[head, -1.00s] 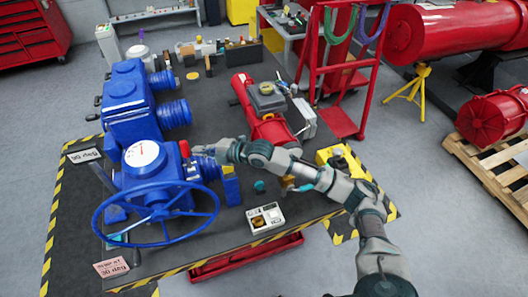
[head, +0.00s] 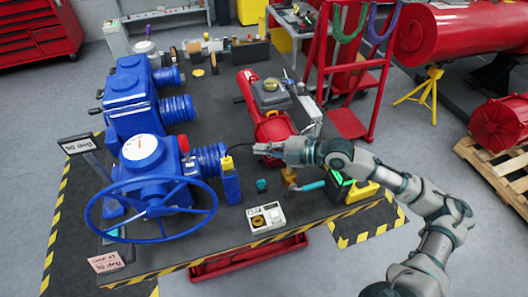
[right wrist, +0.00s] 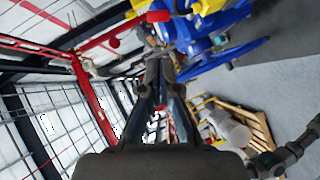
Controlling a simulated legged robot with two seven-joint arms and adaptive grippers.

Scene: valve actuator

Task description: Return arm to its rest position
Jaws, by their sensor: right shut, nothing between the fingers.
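My right arm (head: 425,195) reaches in from the lower right in the head view. Its gripper (head: 260,149) is shut and empty, to the right of the blue valve actuator (head: 155,172) and apart from it. The actuator has a large blue handwheel (head: 150,234) in front, a white round dial (head: 140,147) and a red knob (head: 184,143). A blue and yellow block (head: 230,182) stands between actuator and gripper. In the right wrist view the closed fingers (right wrist: 160,85) show, with blue actuator parts (right wrist: 225,30) beyond. My left gripper is not in view.
A white device (head: 265,217) and a teal pipe piece (head: 262,186) lie on the dark table near its striped front edge. A red cylinder machine (head: 268,118) stands behind my gripper. A red trolley (head: 350,70) is behind right. A wooden pallet (head: 500,170) is on the right.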

